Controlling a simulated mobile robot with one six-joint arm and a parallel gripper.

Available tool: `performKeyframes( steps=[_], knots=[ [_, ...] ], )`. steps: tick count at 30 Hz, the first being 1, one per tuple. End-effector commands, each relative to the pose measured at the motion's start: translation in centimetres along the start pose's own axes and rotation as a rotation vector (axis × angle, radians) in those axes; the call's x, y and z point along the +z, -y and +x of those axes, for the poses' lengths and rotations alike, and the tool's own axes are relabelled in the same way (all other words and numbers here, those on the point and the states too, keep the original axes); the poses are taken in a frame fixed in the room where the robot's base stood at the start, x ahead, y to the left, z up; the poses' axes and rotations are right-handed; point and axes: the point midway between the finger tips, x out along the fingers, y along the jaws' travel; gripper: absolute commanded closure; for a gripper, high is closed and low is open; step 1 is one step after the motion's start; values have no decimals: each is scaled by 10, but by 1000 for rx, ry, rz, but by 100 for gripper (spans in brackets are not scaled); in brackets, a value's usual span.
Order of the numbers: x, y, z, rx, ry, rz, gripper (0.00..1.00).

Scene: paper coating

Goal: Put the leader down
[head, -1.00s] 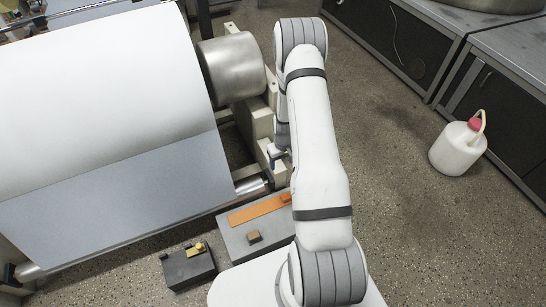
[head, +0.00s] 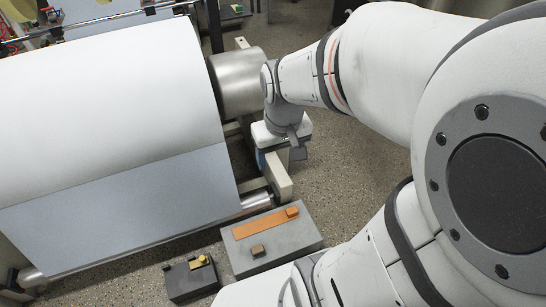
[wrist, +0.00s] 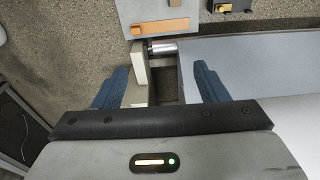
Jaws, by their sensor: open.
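The leader appears to be the flat orange strip (head: 262,224) with a small raised orange block at its right end. It lies flat on a grey slab (head: 295,246) in the head view, and it also shows in the wrist view (wrist: 160,28) at the top. My gripper (wrist: 160,82) is open, with two blue fingers spread wide and nothing between them. It is over the pale machine frame, apart from the strip. In the head view the gripper is mostly hidden behind my wrist, with a little blue showing.
A large white paper roll (head: 110,90) with a metal core end (head: 238,82) fills the left. A pale frame post (head: 282,178) stands close to my gripper. A small brown block (head: 258,251) lies on the slab. A dark block (head: 190,283) with a brass-coloured piece (head: 200,261) sits beside it.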

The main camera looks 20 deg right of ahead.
Motion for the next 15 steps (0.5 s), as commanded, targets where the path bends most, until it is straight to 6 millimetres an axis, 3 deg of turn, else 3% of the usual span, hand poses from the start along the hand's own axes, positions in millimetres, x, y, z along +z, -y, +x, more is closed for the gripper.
performKeyframes(
  steps=[4, 6, 15],
  knots=[
    [28, 6, -15, -1, -12, 2, 33],
    [35, 23, -18, -1, -12, 1, 33],
    [38, 24, -19, -1, -11, 3, 33]
  ],
)
